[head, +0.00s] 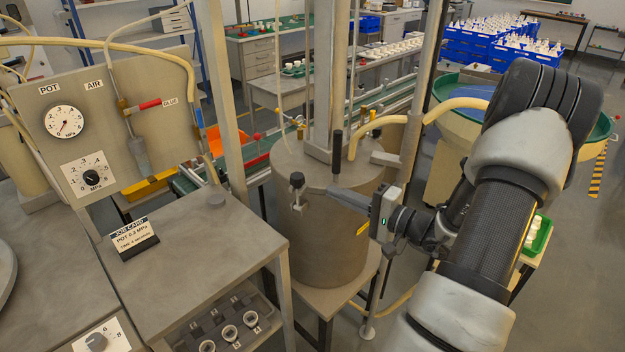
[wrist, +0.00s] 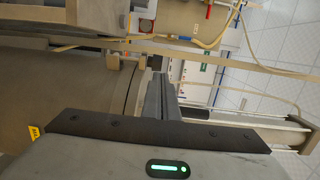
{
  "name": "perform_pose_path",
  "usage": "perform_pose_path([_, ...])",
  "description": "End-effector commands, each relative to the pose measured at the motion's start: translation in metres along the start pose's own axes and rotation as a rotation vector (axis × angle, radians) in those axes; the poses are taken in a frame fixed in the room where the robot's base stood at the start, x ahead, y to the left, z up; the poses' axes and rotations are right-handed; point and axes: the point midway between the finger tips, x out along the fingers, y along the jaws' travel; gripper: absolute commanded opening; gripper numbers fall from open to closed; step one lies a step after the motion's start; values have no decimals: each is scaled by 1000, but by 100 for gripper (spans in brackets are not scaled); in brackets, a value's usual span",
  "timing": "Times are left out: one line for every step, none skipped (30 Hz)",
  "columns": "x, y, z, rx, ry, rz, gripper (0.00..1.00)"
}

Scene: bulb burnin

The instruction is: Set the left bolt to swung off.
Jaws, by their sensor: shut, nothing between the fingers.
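The left bolt (head: 297,181) has a dark knob on a short shank. It stands upright at the left front rim of the grey pot (head: 322,240). A taller black handle (head: 337,145) stands upright on the lid further right. My gripper (head: 333,190) reaches in from the right at lid height, in front of the pot. Its fingers are shut and empty, with their tips a short way right of the bolt and apart from it. In the wrist view the dark fingers (wrist: 163,88) point up past the pot's side; a small dark block (wrist: 156,62) near the tips cannot be identified for certain.
A green-rimmed bowl (head: 450,100) stands behind my arm.

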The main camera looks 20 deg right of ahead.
Motion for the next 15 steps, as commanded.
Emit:
perform_pose_path([-6,6,-10,0,38,-17,0])
perform_pose_path([-8,8,-14,-1,57,-25,0])
perform_pose_path([-10,9,-19,-5,74,-32,0])
perform_pose_path([-12,9,-21,-7,82,-36,0])
perform_pose_path([-12,10,-22,-8,89,-39,0])
perform_pose_path([-13,10,-24,-9,93,-40,0])
perform_pose_path([-13,10,-24,-10,94,-41,0])
perform_pose_path([-13,10,-24,-10,94,-41,0])
perform_pose_path([-13,10,-24,-10,93,-40,0])
perform_pose_path([-13,10,-23,-10,93,-40,0])
perform_pose_path([-13,10,-23,-10,93,-40,0])
perform_pose_path([-12,10,-23,-10,92,-39,0])
perform_pose_path([-12,10,-23,-10,92,-39,0])
perform_pose_path([-12,10,-23,-10,92,-39,0])
perform_pose_path([-12,10,-23,-10,91,-39,0])
